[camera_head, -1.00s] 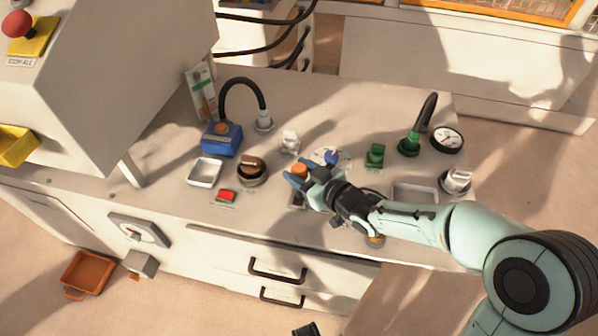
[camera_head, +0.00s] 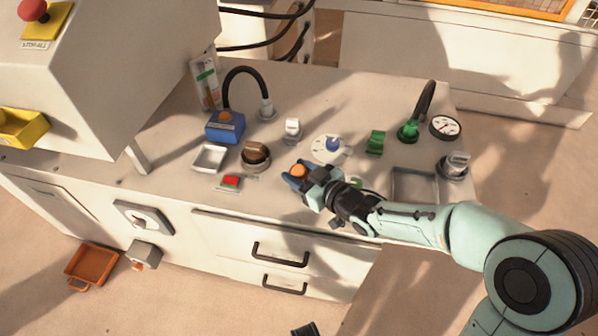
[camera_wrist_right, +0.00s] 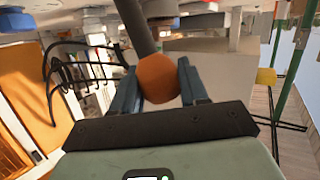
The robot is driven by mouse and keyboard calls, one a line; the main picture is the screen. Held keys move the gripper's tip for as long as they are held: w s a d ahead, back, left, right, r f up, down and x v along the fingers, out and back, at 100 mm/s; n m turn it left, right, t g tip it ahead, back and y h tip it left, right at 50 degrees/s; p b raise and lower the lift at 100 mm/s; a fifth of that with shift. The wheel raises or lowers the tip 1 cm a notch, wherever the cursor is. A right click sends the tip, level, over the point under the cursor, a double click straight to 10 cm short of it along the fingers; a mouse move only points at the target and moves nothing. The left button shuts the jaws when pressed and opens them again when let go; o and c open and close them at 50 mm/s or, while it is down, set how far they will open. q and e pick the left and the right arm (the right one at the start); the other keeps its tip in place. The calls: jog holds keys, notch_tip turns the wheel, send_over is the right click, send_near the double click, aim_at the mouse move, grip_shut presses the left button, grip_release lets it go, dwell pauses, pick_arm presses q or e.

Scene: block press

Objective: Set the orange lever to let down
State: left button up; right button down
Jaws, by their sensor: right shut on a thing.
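The orange lever shows as a round orange knob (camera_head: 299,171) on the worktop, left of my right gripper's palm. In the right wrist view the knob (camera_wrist_right: 158,78) sits between the two blue fingers on a dark shaft that runs up in the picture. My right gripper (camera_head: 295,179) is shut on this knob. The lever's base and any label are hidden by the gripper in the head view. My left gripper is not in view.
Around the gripper stand a red button (camera_head: 231,181), a brown knob (camera_head: 256,153), a white dial with a blue knob (camera_head: 331,146) and a green switch (camera_head: 375,142). A metal tray (camera_head: 416,184) lies to the right. Drawers (camera_head: 280,262) are below the front edge.

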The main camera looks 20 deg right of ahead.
jog(key=shift+a+r, duration=0.1)
jog(key=shift+a, duration=0.15)
jog(key=c, duration=0.6)
grip_release()
jog(key=shift+d, duration=0.1)
jog(key=shift+s+d, duration=0.1)
jog(key=shift+s, duration=0.15)
jog(key=p+v, duration=0.2)
jog(key=v, duration=0.4)
jog(key=shift+s+d+r, duration=0.1)
jog(key=shift+s+r, duration=0.1)
jog(key=shift+r, duration=0.05)
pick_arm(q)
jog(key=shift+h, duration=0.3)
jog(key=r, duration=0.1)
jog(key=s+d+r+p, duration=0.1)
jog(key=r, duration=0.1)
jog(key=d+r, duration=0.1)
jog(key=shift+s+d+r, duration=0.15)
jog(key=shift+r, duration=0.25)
pick_arm(e)
jog(key=v, duration=0.6)
jog(key=shift+s+f, duration=0.1)
jog(key=shift+s, duration=0.15)
